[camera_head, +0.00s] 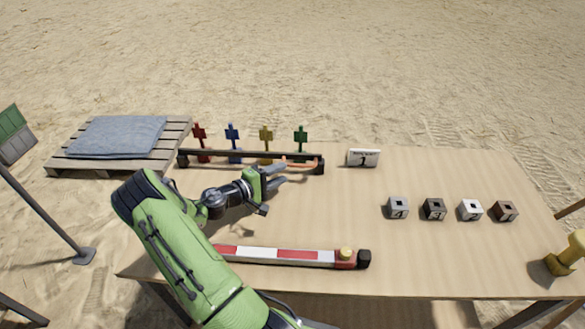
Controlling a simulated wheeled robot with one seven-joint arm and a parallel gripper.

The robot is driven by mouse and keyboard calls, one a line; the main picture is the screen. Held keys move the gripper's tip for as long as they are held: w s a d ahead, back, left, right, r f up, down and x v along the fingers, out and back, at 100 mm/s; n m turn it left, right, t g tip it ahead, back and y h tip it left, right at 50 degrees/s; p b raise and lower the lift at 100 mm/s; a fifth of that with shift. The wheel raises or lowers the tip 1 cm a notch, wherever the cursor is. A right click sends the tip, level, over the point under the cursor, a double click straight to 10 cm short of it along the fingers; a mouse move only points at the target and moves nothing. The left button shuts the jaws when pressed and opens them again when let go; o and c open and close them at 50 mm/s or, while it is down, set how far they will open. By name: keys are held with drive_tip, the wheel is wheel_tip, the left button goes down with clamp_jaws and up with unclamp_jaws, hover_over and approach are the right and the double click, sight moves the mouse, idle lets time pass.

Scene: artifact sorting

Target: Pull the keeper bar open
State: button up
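A long dark bar (232,158) runs along the table's back left, in front of several coloured upright pieces, and looks like the keeper bar. It has a dark block at each end. An orange strip (300,165) shows near its right end. My gripper (282,174) is just in front of the bar's right part, pointing right. Its two fingers look apart with nothing seen between them. I cannot tell whether a finger touches the bar or the orange strip. My green arm reaches in from the lower left and hides part of the table.
The red (200,134), blue (233,134), yellow (266,135) and green (301,137) pieces stand behind the bar. A red-and-white striped bar (300,255) lies along the front.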

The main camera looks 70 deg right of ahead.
sight(297, 166)
drive_tip(key=x, duration=0.6)
drive_tip(key=shift+s+d+b, duration=0.25)
drive_tip(key=shift+d+b, duration=0.05)
clamp_jaws()
